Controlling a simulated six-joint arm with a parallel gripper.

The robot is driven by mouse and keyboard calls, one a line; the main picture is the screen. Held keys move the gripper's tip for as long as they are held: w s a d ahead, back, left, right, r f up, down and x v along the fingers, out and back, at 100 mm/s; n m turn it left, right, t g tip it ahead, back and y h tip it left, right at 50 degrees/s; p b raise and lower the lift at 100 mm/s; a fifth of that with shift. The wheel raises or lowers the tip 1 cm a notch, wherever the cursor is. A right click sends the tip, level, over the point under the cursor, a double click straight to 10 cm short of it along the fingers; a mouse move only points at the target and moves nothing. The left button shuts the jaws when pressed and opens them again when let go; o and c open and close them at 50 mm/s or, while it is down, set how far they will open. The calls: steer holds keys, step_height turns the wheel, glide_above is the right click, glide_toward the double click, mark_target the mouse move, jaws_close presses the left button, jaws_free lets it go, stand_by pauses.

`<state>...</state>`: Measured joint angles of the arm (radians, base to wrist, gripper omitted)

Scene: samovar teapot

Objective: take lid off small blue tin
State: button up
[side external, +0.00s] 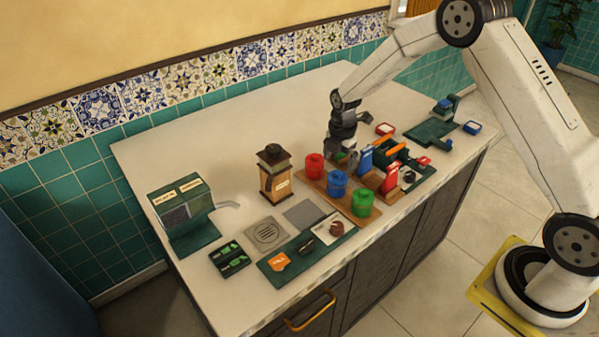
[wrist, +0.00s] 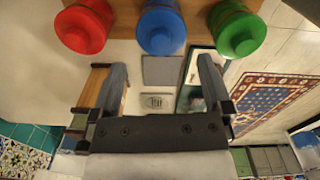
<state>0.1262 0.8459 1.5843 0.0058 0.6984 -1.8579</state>
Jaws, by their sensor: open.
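A small blue tin (side external: 338,184) stands between a red tin (side external: 314,166) and a green tin (side external: 362,203) on a wooden board (side external: 320,191). In the wrist view the blue tin (wrist: 161,28) is at the top centre, with a round knobbed top. The red tin (wrist: 84,27) is left of it and the green tin (wrist: 236,30) right. My gripper (side external: 346,160) hangs behind the row of tins in the side view. In the wrist view my gripper (wrist: 163,72) is open, with nothing between its fingers, and apart from the blue tin.
A blue packet (side external: 365,160) and a red packet (side external: 390,180) stand close right of my gripper. A wooden grinder (side external: 273,178) stands left of the tins. A grey square (side external: 303,213) and a drain plate (side external: 267,234) lie on the counter. The back left counter is clear.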

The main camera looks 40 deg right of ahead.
mark_target(338, 172)
steer(key=shift+f, duration=2.5)
steer(key=c, duration=1)
